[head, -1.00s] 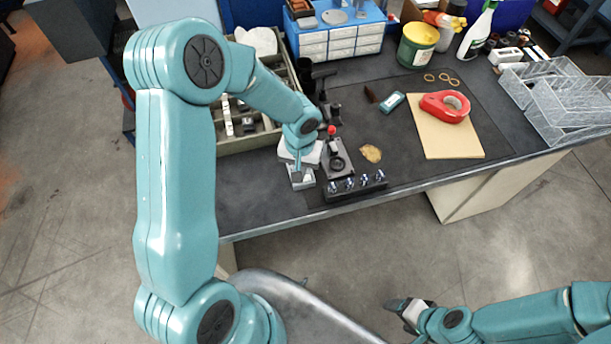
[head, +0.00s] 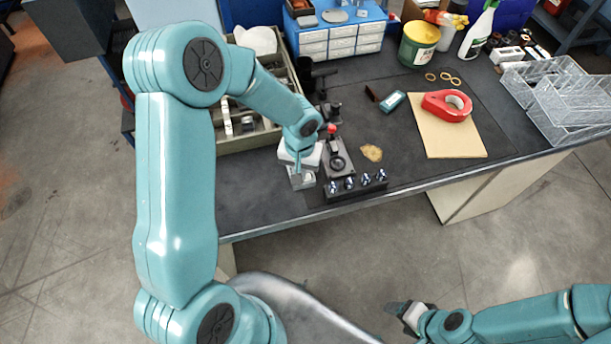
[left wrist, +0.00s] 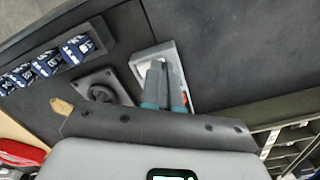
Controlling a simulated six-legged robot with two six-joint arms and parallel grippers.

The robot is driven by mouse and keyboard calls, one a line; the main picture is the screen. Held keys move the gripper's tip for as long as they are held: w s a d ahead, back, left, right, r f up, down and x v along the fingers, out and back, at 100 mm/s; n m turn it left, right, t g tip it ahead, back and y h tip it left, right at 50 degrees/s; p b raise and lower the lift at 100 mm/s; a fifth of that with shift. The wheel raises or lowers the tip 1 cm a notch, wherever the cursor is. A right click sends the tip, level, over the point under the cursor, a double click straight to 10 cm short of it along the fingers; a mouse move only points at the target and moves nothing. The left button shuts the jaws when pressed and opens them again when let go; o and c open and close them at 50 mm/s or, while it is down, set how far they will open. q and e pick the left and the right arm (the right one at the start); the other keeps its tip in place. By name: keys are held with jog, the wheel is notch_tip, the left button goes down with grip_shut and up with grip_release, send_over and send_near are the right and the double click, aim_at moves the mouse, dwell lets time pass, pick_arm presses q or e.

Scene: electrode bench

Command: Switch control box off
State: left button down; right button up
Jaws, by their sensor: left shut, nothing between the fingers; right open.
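The control box, a small light-grey box (head: 308,181), sits near the front edge of the bench, partly hidden by my left gripper. In the left wrist view its pale rim (left wrist: 146,54) shows around my fingers, with a bit of red beside them. My left gripper (head: 297,172) is shut and empty, pointing down at the top of the box. The switch's position is hidden. My right gripper (head: 393,307) is open and empty, low in front of the bench.
A black stand with a red knob (head: 338,166) stands just right of the box. A black strip with several blue-white parts (head: 357,189) lies along the front edge. A divided tray (head: 262,139) is behind left. Dark bench surface (head: 250,185) left of the box is clear.

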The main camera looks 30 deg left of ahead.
pick_arm(q)
jog(key=shift+f, duration=0.15)
jog(key=shift+r+p, duration=1.95)
jog(key=shift+r, duration=1.6)
jog(key=s+d+f+h, duration=0.1)
jog(key=s+d+f, duration=0.1)
jog(key=d+f, duration=0.1)
jog(key=s+d+f+m+h, duration=0.1)
jog(key=s+d+f, duration=0.1)
jog(key=d+f, duration=0.1)
jog(key=s+d+f+h, duration=0.1)
jog(key=s+d+f, duration=0.1)
jog(key=d+f, duration=0.1)
jog(key=shift+s+d+m, duration=0.2)
jog(key=shift+d+m, duration=0.1)
jog(key=shift+d, duration=0.35)
jog(key=s+d+f+h, duration=0.1)
jog(key=s+d+f, duration=0.3)
jog(key=s, duration=0.4)
jog(key=shift+s+d+f, duration=0.2)
jog(key=shift+d+f, duration=0.05)
jog(key=shift+f, duration=0.45)
